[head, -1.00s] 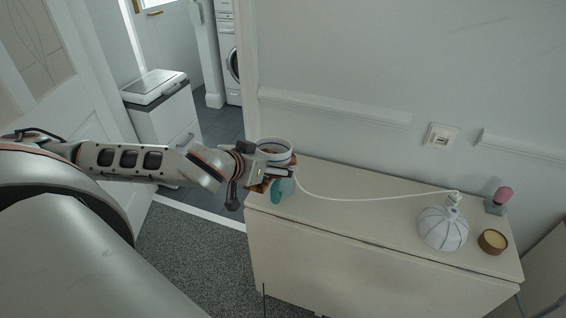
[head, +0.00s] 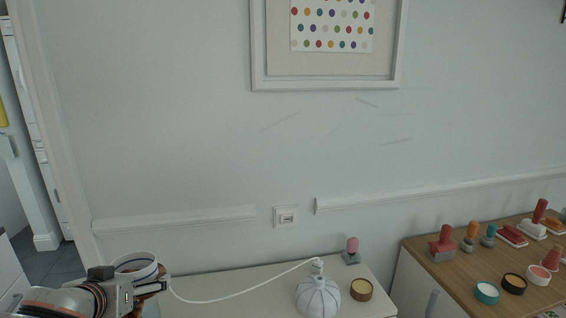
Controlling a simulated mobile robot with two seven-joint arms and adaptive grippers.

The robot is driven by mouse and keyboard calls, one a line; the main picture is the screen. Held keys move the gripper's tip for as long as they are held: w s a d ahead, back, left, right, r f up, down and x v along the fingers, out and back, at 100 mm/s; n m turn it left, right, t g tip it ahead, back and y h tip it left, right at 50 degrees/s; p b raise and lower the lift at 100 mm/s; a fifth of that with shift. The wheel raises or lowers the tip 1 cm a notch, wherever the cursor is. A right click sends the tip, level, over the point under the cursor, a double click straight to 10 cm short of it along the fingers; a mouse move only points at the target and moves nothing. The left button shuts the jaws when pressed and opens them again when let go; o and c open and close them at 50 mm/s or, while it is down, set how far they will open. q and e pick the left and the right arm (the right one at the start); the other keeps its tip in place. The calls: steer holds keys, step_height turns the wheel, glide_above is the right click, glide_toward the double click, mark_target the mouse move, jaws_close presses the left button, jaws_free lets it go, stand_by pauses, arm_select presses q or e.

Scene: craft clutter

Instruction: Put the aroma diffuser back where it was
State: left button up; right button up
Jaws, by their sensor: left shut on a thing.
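My left gripper (head: 150,287) is at the lower left, over the left end of the white cabinet top. It is shut on a round, open-topped, white-rimmed thing (head: 136,261), which I take to be the aroma diffuser. The fingers and wrist hide most of its body, and the frame's bottom edge cuts off the view below. I cannot tell whether it touches the cabinet top. My right gripper is not in view.
The white cabinet top (head: 240,284) carries a white cord (head: 235,296), a ribbed white dome (head: 318,297), a brown-rimmed round tub (head: 361,290) and a pink-topped stamp (head: 352,250). A wooden top (head: 440,279) at right holds several stamps and ink pads. A wall stands behind.

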arm_select(q)
steer(key=d+r+m+h, duration=0.1)
steer(key=d+r, duration=0.8)
steer(key=r, duration=0.4)
steer(key=shift+w, duration=0.45)
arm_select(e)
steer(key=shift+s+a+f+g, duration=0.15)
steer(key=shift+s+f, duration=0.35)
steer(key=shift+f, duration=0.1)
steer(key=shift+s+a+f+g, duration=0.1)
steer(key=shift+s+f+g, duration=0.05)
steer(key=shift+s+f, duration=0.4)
